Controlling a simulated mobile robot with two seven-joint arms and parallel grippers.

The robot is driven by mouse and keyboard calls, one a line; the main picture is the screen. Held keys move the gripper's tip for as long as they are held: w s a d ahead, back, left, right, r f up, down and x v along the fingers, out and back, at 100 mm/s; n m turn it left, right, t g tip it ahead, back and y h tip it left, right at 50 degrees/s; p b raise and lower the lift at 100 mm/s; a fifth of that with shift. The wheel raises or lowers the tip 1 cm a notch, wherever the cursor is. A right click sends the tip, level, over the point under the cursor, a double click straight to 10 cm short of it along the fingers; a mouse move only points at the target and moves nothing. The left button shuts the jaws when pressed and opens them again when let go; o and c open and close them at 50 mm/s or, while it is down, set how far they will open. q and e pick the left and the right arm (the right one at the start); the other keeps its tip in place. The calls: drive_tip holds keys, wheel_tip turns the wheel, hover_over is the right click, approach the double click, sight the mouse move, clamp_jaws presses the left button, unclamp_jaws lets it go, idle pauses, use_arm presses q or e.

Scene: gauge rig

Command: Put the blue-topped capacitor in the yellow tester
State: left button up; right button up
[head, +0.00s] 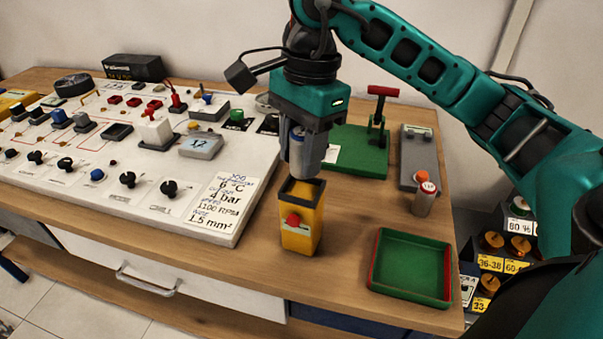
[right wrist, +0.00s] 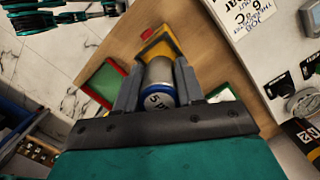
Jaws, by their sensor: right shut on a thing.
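My right gripper (head: 304,168) is shut on the blue-topped capacitor (head: 297,137), a silver-grey can. In the right wrist view the capacitor (right wrist: 158,92) sits between the two fingers, with a blue rim and a white label on its end. The yellow tester (head: 300,238) is an upright box with a dark open top and a red button on its front. The gripper and capacitor are right above its opening; whether the capacitor's lower end has entered it I cannot tell. The tester (right wrist: 160,45) shows just beyond the capacitor in the right wrist view.
A red-topped can (head: 424,200) stands to the right. An empty green tray (head: 410,296) lies at the front right. A green press with a red handle (head: 362,150) and a grey block (head: 415,148) stand behind. The white gauge panel (head: 160,213) fills the left. Bare wood surrounds the tester.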

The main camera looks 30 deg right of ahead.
sight(301, 196)
wheel_tip(301, 196, down, 4)
drive_tip(key=shift+f, duration=0.1)
drive_tip(key=shift+s, duration=0.1)
drive_tip(key=shift+s+a+f+b, duration=0.2)
drive_tip(key=shift+f+b, duration=0.45)
drive_tip(key=shift+b, duration=0.3)
drive_tip(key=o, duration=1)
drive_tip(key=shift+o, duration=0.2)
drive_tip(key=shift+r+p, duration=0.3)
drive_tip(key=shift+p, duration=0.1)
drive_tip(key=r+p, duration=0.1)
drive_tip(key=r, duration=0.3)
drive_tip(key=d+r+p, duration=0.1)
drive_tip(key=r, duration=0.3)
drive_tip(key=r+p, duration=0.1)
drive_tip(key=r, duration=0.3)
drive_tip(key=shift+w+d+r, duration=0.35)
drive_tip(key=shift+d+r, duration=0.05)
